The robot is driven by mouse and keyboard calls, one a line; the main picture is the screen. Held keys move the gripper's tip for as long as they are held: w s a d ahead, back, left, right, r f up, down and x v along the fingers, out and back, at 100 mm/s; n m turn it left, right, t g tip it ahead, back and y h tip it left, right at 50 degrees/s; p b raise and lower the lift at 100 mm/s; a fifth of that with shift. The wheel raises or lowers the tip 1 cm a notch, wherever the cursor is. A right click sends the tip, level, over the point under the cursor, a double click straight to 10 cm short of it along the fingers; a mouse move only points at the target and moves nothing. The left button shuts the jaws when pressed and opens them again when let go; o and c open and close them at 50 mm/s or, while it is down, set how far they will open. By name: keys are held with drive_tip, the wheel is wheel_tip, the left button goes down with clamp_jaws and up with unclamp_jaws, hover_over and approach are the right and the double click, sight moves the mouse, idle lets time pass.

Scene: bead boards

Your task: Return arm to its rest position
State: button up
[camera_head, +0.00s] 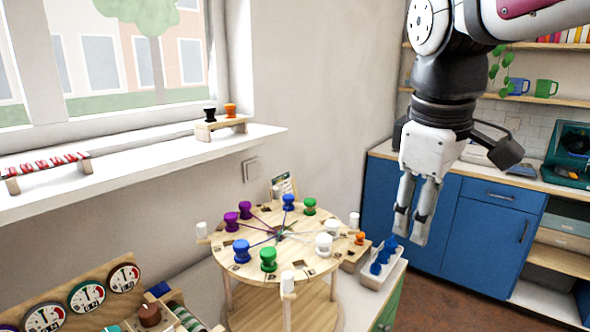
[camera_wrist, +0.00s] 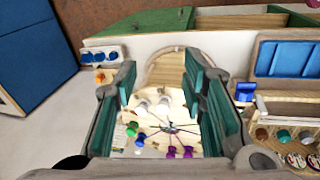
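My gripper (camera_head: 414,226) hangs pointing down at the right of the head view, above and in front of the round wooden board. It holds nothing that I can see. In the wrist view my gripper (camera_wrist: 165,95) shows two green-lined fingers standing apart, with the board between and below them. The round wooden board (camera_head: 255,217) stands on posts and carries purple, blue, green and white pegs, with dark strings meeting near its middle. The board also shows in the wrist view (camera_wrist: 150,122).
A white tray with blue pegs (camera_head: 381,258) and an orange peg (camera_head: 360,238) sit right of the board. A window sill (camera_head: 150,165) with small racks runs along the left. Dials (camera_head: 85,297) stand at lower left. Blue cabinets (camera_head: 490,227) stand behind my gripper.

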drive_tip(key=s+d+f+m, duration=0.1)
drive_tip(key=s+f+m, duration=0.3)
drive_tip(key=s, duration=0.3)
drive_tip(key=s+d+f+m+t+y, duration=0.1)
drive_tip(key=s+f+m, duration=0.4)
drive_tip(key=s, duration=0.2)
drive_tip(key=shift+s+f+t, duration=0.3)
drive_tip(key=shift+s+f, duration=0.05)
